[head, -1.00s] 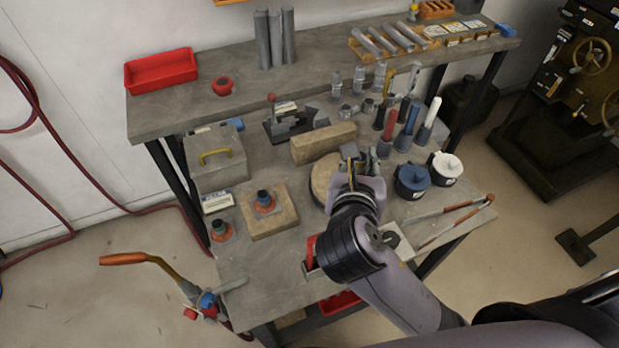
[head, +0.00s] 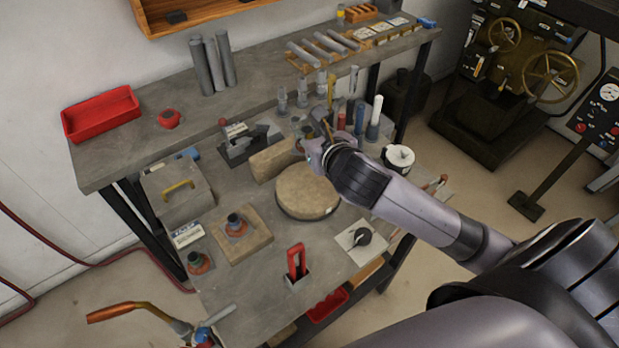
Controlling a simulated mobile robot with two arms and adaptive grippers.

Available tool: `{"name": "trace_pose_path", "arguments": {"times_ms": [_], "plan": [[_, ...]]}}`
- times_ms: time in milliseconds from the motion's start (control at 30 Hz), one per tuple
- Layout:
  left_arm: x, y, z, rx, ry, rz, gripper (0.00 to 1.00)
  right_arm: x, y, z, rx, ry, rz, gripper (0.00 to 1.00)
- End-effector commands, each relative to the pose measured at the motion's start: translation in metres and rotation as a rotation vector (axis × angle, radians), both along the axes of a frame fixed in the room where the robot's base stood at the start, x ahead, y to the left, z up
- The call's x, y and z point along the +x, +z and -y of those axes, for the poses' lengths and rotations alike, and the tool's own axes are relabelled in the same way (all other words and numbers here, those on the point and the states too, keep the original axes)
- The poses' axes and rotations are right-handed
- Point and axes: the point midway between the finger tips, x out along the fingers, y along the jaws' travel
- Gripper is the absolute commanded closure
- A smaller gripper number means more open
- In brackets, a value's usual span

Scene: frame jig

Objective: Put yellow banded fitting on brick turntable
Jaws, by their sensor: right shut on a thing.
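The brick turntable (head: 308,193) is a round tan disc on the lower bench, with a bare top. My right gripper (head: 318,128) is behind its far edge, by the small grey fittings (head: 297,127) at the back of the lower bench. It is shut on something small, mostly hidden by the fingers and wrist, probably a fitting. I cannot make out a yellow band on it. My left gripper is not in view.
A tan block (head: 272,160) lies left of the gripper. Upright coloured-handled tools (head: 374,118) and a white-lidded pot (head: 398,157) stand to its right. A square tan board (head: 243,243) with a fitting lies left of the turntable. A red-handled item (head: 297,262) stands in front.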

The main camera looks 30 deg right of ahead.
Motion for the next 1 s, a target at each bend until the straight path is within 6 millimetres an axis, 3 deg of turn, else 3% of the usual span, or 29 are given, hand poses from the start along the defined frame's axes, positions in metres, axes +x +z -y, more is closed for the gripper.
{"name": "trace_pose_path", "arguments": {"times_ms": [100,300,567,800,1000], "plan": [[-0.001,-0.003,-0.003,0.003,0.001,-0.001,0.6,-0.001,-0.036,0.0,0.002,-0.003,-0.007,1.0],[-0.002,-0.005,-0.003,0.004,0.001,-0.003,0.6,0.0,-0.081,0.0,0.001,-0.003,-0.002,1.0],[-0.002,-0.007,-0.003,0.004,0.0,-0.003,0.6,0.0,-0.106,0.0,0.0,-0.001,0.001,1.0],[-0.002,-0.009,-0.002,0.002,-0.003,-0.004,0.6,0.0,-0.139,0.0,0.0,-0.001,0.001,1.0],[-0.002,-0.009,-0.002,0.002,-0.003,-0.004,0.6,0.0,-0.141,0.0,-0.001,0.0,0.004,1.0]]}}
